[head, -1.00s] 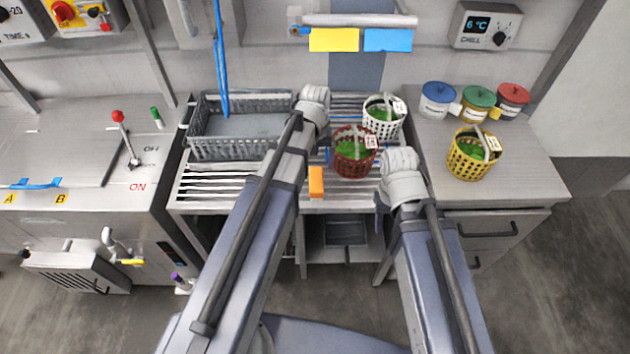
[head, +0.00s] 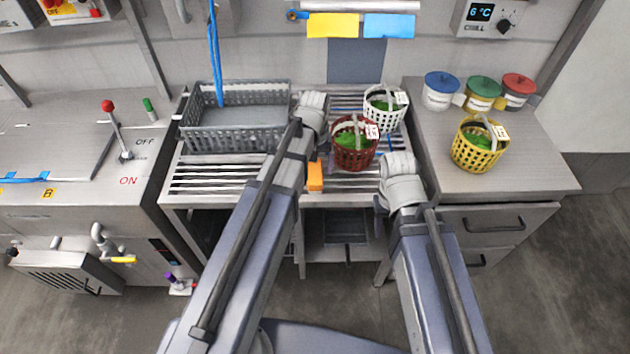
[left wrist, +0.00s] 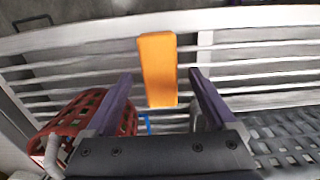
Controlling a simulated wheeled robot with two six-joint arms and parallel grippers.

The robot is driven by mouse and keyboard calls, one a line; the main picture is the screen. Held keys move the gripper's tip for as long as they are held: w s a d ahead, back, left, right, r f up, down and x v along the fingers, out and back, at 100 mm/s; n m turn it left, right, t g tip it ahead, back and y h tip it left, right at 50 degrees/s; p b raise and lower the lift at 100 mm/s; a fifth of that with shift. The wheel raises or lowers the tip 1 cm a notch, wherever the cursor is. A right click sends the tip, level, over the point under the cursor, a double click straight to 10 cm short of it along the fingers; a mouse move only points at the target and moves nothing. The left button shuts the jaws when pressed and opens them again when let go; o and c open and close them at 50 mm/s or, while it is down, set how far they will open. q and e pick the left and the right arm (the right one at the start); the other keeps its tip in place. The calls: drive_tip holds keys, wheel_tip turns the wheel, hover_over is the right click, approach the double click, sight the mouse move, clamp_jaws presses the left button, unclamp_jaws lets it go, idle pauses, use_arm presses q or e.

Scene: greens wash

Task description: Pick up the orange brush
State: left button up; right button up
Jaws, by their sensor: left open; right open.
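The orange brush (head: 315,177) lies on the slatted rack (head: 215,178) near its front edge, partly covered by my left arm in the head view. In the left wrist view the orange brush (left wrist: 158,70) shows ahead of and between the two fingers of my left gripper (left wrist: 157,84). That gripper is open, and nothing is held in it. In the head view my left gripper is hidden behind its own wrist. My right gripper (head: 381,204) is mostly hidden by its wrist, right of the brush near the rack's right front corner.
A red basket of greens (head: 353,148) stands close behind and right of the brush; a white basket (head: 384,108) is behind it. A grey crate (head: 235,142) sits at the rack's back left. A yellow basket (head: 478,148) stands on the right counter.

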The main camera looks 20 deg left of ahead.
use_arm(q)
wheel_tip(320, 180, down, 2)
drive_tip(key=shift+f+b, duration=0.1)
drive_tip(key=shift+b, duration=0.5)
clamp_jaws()
